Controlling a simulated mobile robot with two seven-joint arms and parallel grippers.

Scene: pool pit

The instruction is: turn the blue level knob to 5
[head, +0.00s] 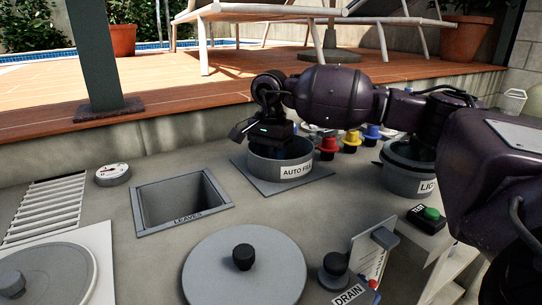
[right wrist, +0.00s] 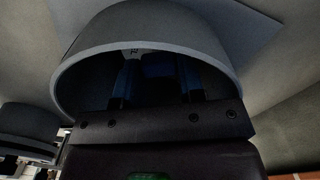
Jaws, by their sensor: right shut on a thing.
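A grey round well labelled AUTO FILL (head: 281,168) stands on the deck in the middle of the head view. My right gripper (right wrist: 160,80) reaches down into this well, and its fingertips are hidden by the rim in the head view. In the right wrist view its two fingers stand on either side of a dark blue knob (right wrist: 158,66), shut on it. A small pale patch with a mark (right wrist: 134,52) shows beyond the fingers; I cannot read the number or the knob's setting in the shade. My left gripper is not in view.
Red (head: 328,146), yellow (head: 351,139) and blue (head: 372,133) knobs stand right behind the well, under my right arm. A second well (head: 408,178), a green button (head: 432,213), the square LEAVES opening (head: 178,203) and a grey lid (head: 243,272) lie around it.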

